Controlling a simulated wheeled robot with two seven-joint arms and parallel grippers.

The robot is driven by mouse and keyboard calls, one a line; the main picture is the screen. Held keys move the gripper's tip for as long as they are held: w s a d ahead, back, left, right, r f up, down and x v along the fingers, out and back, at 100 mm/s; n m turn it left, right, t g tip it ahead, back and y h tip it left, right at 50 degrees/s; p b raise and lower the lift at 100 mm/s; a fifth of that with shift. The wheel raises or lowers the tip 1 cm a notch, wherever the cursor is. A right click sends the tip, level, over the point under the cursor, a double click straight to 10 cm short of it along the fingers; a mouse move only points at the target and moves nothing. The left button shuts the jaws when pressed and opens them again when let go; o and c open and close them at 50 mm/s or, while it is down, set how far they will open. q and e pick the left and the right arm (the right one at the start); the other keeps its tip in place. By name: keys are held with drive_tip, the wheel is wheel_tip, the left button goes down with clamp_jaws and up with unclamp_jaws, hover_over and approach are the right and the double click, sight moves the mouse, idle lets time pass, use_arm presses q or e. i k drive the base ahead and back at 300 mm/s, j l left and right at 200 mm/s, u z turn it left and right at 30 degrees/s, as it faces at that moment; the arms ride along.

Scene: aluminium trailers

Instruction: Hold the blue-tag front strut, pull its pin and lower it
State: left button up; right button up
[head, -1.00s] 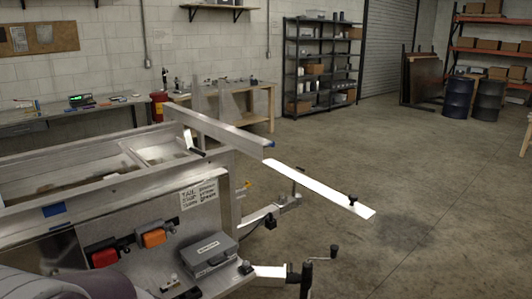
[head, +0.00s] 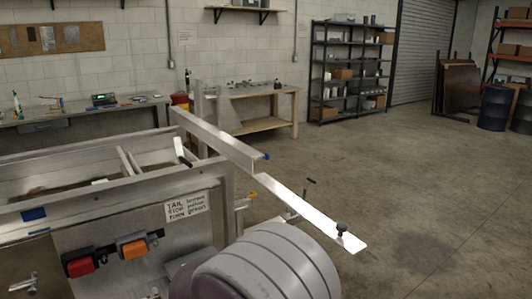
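The aluminium trailer (head: 115,215) fills the left of the head view, with a small blue tag (head: 33,214) on its near side wall. A long aluminium beam (head: 215,138) reaches out from the trailer's far corner, with a blue mark (head: 266,156) at its outer end. A bright flat bar (head: 300,208) extends from below that end toward the lower right, with a black knob (head: 341,230) near its tip. I cannot tell which part is the blue-tag front strut, and no pin is clearly identifiable. Neither gripper is in view.
A workbench (head: 250,93) and dark shelving (head: 346,70) stand along the back wall. Red (head: 80,265) and orange (head: 133,249) lights sit on the trailer panel near a lettered sign (head: 186,206). The concrete floor (head: 430,200) at right is clear.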

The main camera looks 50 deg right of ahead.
sight(267, 157)
drive_tip(key=k+l, duration=0.1)
drive_tip(key=l, duration=0.4)
drive_tip(key=k+l, duration=0.15)
drive_tip(key=l, duration=0.35)
drive_tip(key=k+l, duration=0.1)
drive_tip(key=l, duration=0.4)
drive_tip(key=k+l, duration=0.15)
drive_tip(key=l, duration=0.35)
drive_tip(key=k+l, duration=0.1)
drive_tip(key=l, duration=0.4)
drive_tip(key=k+l, duration=0.15)
drive_tip(key=l, duration=0.3)
drive_tip(key=k+l, duration=0.1)
drive_tip(key=l, duration=0.4)
drive_tip(key=k+l, duration=0.15)
drive_tip(key=l, duration=0.35)
drive_tip(key=l+u, duration=0.15)
drive_tip(key=l, duration=0.35)
